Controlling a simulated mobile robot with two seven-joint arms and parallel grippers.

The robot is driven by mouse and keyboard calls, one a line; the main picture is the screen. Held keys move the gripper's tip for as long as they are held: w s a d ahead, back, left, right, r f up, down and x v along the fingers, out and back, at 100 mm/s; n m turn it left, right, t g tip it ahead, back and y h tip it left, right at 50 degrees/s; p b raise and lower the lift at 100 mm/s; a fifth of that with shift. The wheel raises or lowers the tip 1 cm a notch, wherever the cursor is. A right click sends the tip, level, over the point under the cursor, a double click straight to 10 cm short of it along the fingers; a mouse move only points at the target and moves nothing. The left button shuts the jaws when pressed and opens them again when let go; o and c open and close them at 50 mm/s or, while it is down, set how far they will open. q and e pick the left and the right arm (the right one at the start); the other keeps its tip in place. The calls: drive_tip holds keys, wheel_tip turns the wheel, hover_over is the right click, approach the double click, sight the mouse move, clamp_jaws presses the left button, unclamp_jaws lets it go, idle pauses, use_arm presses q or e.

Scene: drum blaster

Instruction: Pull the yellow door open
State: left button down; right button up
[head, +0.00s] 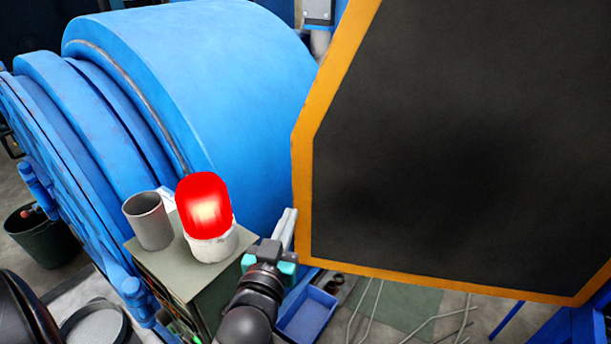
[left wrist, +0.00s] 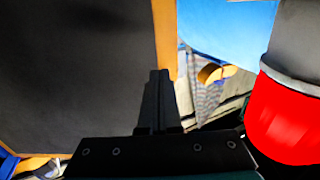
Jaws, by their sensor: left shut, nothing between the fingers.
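The yellow door (head: 303,170) is a yellow-orange frame around a large black panel, filling the right of the head view. In the left wrist view its yellow edge (left wrist: 165,38) runs down just beyond my fingers, with the dark panel to the left. My left gripper (head: 288,222) is shut and empty, upright at the door's lower left edge. In the left wrist view its fingers (left wrist: 159,95) are together and overlap the door's edge; I cannot tell whether they touch it. No door handle shows. My right gripper is not in view.
A red lamp (head: 204,205) and a grey metal cup (head: 148,221) stand on a green-grey box (head: 172,272), close left of my left gripper. A large blue drum (head: 215,75) lies behind. A blue bin (head: 308,314) and loose rods (head: 432,322) are on the floor below.

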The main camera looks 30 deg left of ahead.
sight(309, 169)
use_arm(q)
drive_tip(key=x, duration=1.4)
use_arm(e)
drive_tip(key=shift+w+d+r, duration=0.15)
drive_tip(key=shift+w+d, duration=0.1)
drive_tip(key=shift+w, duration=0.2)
use_arm(q)
drive_tip(key=shift+w, duration=0.1)
